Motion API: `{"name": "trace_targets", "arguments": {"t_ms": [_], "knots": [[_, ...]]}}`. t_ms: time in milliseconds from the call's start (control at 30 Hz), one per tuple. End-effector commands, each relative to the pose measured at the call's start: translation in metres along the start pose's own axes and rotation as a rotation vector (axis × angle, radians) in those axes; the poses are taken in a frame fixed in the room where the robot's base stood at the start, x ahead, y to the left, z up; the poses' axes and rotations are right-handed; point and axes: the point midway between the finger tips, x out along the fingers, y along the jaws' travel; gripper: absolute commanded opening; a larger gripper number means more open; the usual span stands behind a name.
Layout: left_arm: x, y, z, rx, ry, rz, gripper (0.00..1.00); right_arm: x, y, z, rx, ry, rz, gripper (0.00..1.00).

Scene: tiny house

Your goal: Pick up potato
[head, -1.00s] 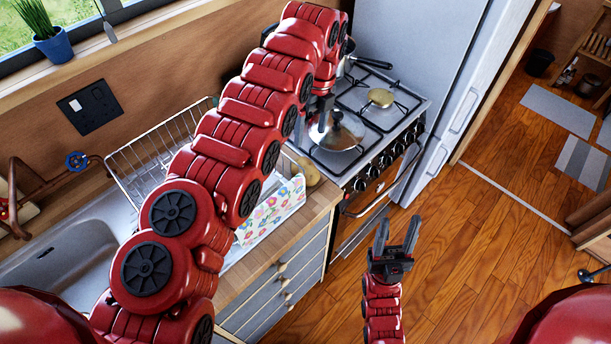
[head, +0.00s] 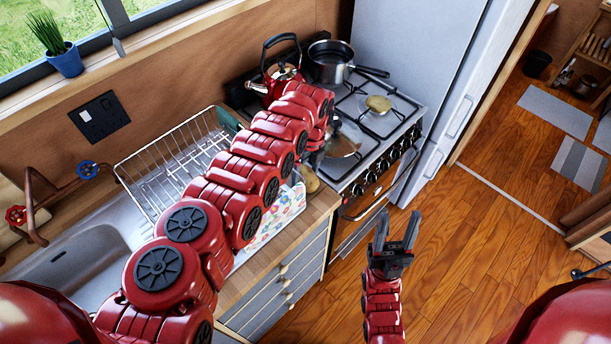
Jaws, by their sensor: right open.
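A brown potato (head: 310,182) lies on the wooden counter, by the stove-side end of a flowered cloth (head: 284,212). It is partly hidden behind my left arm. My left arm reaches across the counter, and its far end hangs just above the potato.
A stove (head: 375,135) adjoins the counter, with a red kettle (head: 283,72), a saucepan (head: 331,70) and a glass lid (head: 341,142). A dish rack (head: 170,160) stands by the sink (head: 75,265). A tall fridge (head: 420,60) is beyond.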

Motion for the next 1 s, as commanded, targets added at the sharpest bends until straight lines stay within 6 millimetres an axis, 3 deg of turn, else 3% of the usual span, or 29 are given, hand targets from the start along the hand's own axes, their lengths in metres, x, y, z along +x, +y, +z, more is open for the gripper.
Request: {"name": "trace_targets", "arguments": {"t_ms": [233, 600, 633, 1000], "knots": [[0.0022, 0.0001, 0.0008, -0.001, -0.002, 0.000, 0.86, 0.0002, 0.0000, 0.0000, 0.000, 0.000, 0.000, 0.50], [0.0020, 0.0002, 0.0006, -0.001, -0.001, 0.000, 0.19, 0.0002, 0.0000, 0.0000, 0.000, 0.000, 0.000, 0.50], [0.0019, 0.0002, 0.0006, -0.001, -0.001, 0.000, 0.16, 0.0002, 0.0000, 0.0000, 0.000, 0.000, 0.000, 0.50], [-0.0038, 0.0003, 0.0006, 0.000, 0.001, -0.002, 0.16, 0.0007, 0.0000, -0.0001, 0.000, 0.000, 0.000, 0.50]]}}
